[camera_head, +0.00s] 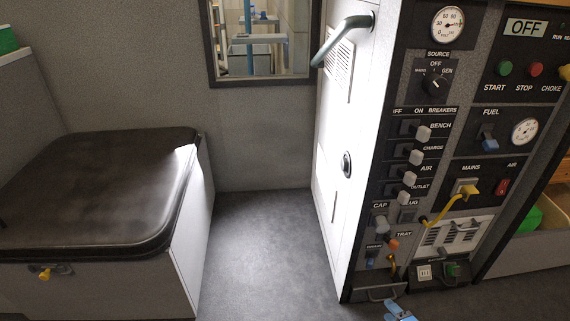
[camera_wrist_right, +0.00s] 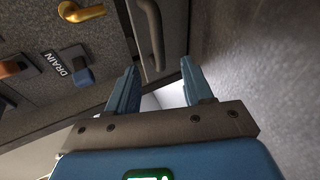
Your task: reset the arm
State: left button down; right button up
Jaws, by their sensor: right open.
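My right gripper (camera_head: 399,311) shows at the bottom edge of the head view, as a small piece of blue in front of the foot of the control panel. In the right wrist view, its two blue fingers (camera_wrist_right: 158,84) stand apart with nothing between them. Beyond them are a grey bar handle (camera_wrist_right: 150,35) and the drain label with a blue knob (camera_wrist_right: 82,75). The fingers look clear of these, though the exact gap is hard to tell. My left gripper is in neither view.
The control panel (camera_head: 437,92) stands at the right, with knobs, gauges and a yellow cord (camera_head: 440,211) at the mains socket. A dark padded bench (camera_head: 95,190) stands at the left. Grey floor (camera_head: 262,250) between them is clear. A green object (camera_head: 530,220) sits at far right.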

jog(key=b+x, duration=0.2)
jog(key=x, duration=0.2)
jog(key=shift+w+f, duration=0.1)
jog(key=shift+f, duration=0.05)
pick_arm(q)
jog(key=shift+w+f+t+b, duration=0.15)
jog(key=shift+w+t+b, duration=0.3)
jog(key=shift+b, duration=0.1)
pick_arm(e)
jog(key=shift+w+a+f, duration=0.15)
jog(key=shift+w+a, duration=0.05)
jog(key=shift+w, duration=0.45)
grip_shut()
